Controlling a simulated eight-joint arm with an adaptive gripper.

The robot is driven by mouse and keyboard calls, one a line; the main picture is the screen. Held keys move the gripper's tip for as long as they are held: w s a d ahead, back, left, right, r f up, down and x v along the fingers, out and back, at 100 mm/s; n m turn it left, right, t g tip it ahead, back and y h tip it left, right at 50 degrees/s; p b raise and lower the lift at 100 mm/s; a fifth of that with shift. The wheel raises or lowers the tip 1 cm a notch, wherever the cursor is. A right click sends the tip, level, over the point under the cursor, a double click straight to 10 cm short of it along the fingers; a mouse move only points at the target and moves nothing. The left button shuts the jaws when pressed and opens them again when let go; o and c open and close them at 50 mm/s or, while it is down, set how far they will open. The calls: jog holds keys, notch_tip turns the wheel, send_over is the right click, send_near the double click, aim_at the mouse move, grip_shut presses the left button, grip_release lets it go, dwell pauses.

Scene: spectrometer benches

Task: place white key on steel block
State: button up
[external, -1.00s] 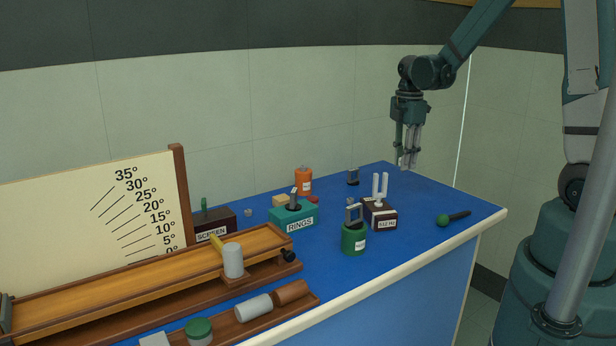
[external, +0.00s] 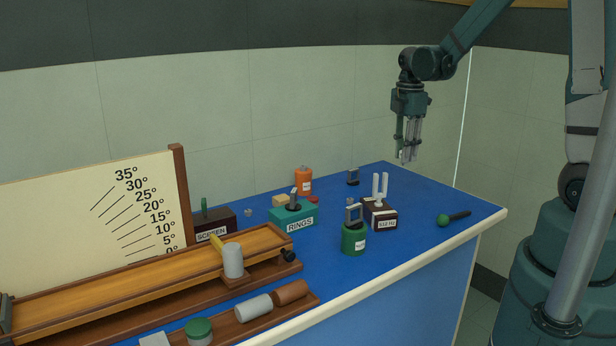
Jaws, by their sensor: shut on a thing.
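My gripper (external: 405,156) hangs fingers down in the air above the right back part of the blue bench. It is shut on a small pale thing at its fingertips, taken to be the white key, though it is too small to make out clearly. I cannot tell for sure which thing is the steel block. A grey cylinder (external: 233,261) stands on the wooden ramp. Another grey cylinder (external: 254,308) lies in the front wooden tray. Both are well to the left of my gripper.
A tuning fork on a dark box (external: 379,214) stands below my gripper. A green pot (external: 353,238), a teal RINGS box (external: 293,216), an orange bottle (external: 304,181) and a green-headed mallet (external: 444,220) stand or lie nearby. The blue bench (external: 320,270) is clear at its middle front.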

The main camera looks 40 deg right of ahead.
notch_tip(320, 180, up, 7)
jog(key=shift+r, duration=0.1)
jog(key=w+a+r+n+p, duration=0.1)
jog(key=w+a+n, duration=0.25)
jog(key=a, duration=0.75)
jog(key=w+a+n+p, duration=0.15)
jog(key=w+a, duration=0.25)
jog(key=a, duration=0.8)
jog(key=s+a+n, duration=0.2)
jog(key=a+n, duration=0.3)
jog(key=a, duration=1.8)
jog(key=s+a+n+p, duration=0.15)
jog(key=s+a, duration=0.25)
jog(key=a, duration=0.5)
jog(key=s+a+n, duration=0.2)
jog(key=s+a, duration=0.2)
jog(key=a, duration=0.5)
jog(key=s+a+n+p, duration=0.15)
jog(key=s+a, duration=0.35)
jog(key=a, duration=0.5)
jog(key=s+a+f+n, duration=0.2)
jog(key=s+a+n, duration=0.2)
jog(key=s+a, duration=1.1)
jog(key=shift+w+d+f, duration=0.1)
jog(key=shift+d+f, duration=0.05)
jog(key=shift+f, duration=0.95)
jog(key=shift+w+d+f, duration=0.1)
jog(key=shift+f, duration=0.95)
